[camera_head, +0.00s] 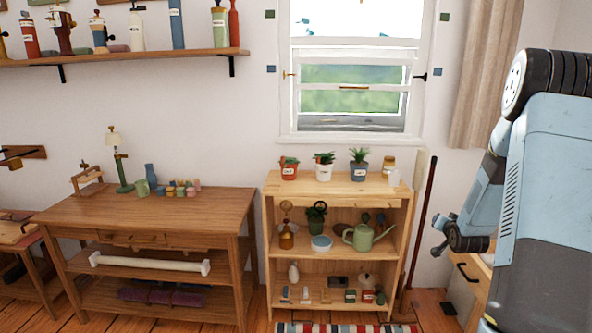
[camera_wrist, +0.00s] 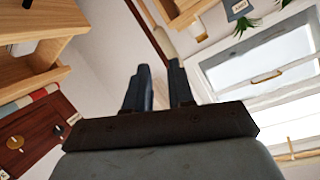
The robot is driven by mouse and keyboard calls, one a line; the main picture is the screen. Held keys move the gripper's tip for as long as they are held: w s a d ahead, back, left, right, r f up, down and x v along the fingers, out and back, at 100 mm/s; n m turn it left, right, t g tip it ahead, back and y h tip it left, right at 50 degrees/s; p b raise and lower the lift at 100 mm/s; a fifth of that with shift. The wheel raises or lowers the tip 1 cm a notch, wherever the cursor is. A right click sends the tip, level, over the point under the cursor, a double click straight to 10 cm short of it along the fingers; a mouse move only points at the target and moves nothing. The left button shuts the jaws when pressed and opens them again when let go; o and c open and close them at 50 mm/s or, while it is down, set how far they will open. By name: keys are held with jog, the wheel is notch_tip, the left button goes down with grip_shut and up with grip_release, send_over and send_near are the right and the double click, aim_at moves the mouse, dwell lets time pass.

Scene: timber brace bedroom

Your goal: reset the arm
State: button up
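My arm is folded at the right side of the head view. My gripper (camera_head: 440,236) is small there, in front of the wall to the right of the wooden shelf. In the wrist view, the two dark fingers of my gripper (camera_wrist: 160,78) stand apart with a gap between them. Nothing shows between them, so it looks open and empty. No task object is held.
A wooden shelf (camera_head: 336,186) with plants, a watering can (camera_head: 367,236) and jars stands under the window (camera_head: 352,88). A wooden table (camera_head: 150,218) is at left. A dark pole (camera_head: 424,212) leans near my gripper. A drawer cabinet (camera_head: 470,275) is below it.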

jog(key=s+a+r+n+g, duration=0.2)
jog(key=s+a+r, duration=0.5)
jog(key=r, duration=0.2)
jog(key=s+a+r+n+g, duration=0.1)
jog(key=s+a+r+g, duration=0.1)
jog(key=s+a+r, duration=0.65)
jog(key=s+a+r+n+g, duration=0.1)
jog(key=s+a+r, duration=0.1)
jog(key=s, duration=0.6)
jog(key=s+a+r+n+g+y, duration=0.1)
jog(key=s+a+r+g, duration=0.1)
jog(key=s+a, duration=0.3)
jog(key=s+a+r+n+g+y, duration=0.1)
jog(key=s+a+r, duration=0.2)
jog(key=s, duration=0.9)
jog(key=shift+s+a+n, duration=0.15)
jog(key=shift+s+n, duration=0.2)
jog(key=shift+n, duration=0.05)
jog(key=shift+r, duration=0.1)
dwell(0.5)
